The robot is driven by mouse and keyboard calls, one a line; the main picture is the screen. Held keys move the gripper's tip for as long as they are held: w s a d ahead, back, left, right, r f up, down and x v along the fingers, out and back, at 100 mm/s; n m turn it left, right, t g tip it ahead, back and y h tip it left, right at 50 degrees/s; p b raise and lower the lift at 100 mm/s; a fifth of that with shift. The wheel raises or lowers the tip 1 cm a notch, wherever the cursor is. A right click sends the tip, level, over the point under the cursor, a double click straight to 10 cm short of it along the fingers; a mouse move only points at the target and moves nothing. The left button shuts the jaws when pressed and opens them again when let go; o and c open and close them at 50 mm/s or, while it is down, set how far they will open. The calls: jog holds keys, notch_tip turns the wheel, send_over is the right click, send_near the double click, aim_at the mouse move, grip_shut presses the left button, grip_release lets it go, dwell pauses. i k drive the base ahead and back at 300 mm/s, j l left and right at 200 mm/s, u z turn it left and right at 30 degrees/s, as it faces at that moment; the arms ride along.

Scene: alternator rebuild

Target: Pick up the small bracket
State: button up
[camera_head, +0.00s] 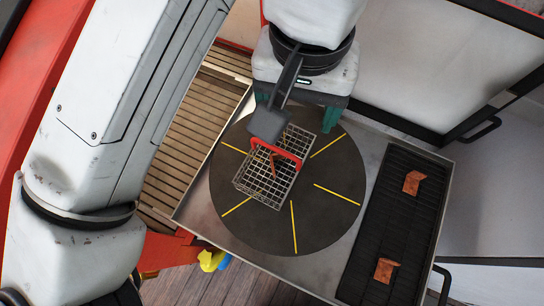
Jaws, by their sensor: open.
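Two small copper-coloured angled brackets lie apart on the black ribbed mat (405,228) at the right: an upper bracket (412,182) and a lower bracket (385,270). A thin copper-brown piece (273,165) shows in the wire basket (262,184); I cannot tell whether it is a bracket too. My gripper (294,112) has teal fingers spread apart, above the far end of the basket and well left of the mat. The basket's grey handle and red bar partly hide the space between the fingers.
The basket stands on a round dark turntable (325,220) with yellow lines, set in a metal tray-like worktop (190,212). Slatted wood (180,165) lies to the left. A white panel with a black frame (440,60) stands at the upper right. Yellow and blue items (210,260) lie below.

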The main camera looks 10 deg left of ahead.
aim_at(385, 266)
jog(key=k+l, duration=0.2)
jog(key=k, duration=0.3)
jog(key=k+l, duration=0.2)
jog(key=k, duration=0.25)
